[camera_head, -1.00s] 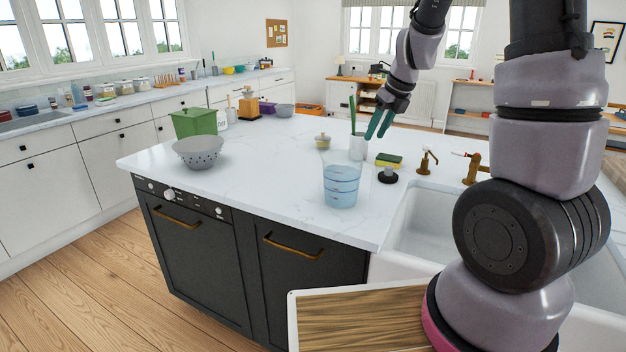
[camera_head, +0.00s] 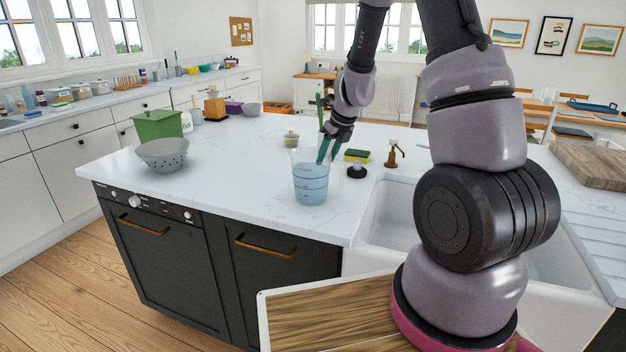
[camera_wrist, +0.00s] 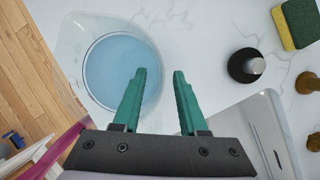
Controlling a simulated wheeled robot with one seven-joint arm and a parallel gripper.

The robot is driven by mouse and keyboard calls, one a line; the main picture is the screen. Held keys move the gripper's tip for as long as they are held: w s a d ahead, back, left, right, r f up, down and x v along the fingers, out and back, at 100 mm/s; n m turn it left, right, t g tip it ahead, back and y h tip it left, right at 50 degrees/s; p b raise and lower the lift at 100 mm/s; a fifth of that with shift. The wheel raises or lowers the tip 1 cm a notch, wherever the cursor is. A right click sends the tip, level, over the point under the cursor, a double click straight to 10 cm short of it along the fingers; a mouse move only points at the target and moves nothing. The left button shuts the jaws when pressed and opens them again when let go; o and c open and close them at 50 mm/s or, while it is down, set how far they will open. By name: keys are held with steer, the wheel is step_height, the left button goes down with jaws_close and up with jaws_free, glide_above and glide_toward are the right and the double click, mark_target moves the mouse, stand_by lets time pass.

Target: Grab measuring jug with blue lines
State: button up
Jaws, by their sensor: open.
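The measuring jug (camera_head: 311,185) is clear with blue lines and holds blue liquid. It stands upright on the white island counter near its front edge. In the wrist view the jug (camera_wrist: 118,72) is seen from above, at upper left. My gripper (camera_head: 325,151) has green fingers pointing down. In the head view it appears just above and behind the jug's rim. In the wrist view my gripper (camera_wrist: 162,72) is open and empty; its left finger overlaps the jug's outline and its right finger is over bare counter. I cannot tell if a finger touches the jug.
The sink (camera_head: 385,218) is at front right. A grey colander (camera_head: 162,156) and green box (camera_head: 158,127) stand left. The counter between is clear.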

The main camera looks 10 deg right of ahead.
jaws_close()
steer(key=shift+r, duration=0.1)
stand_by(1.3)
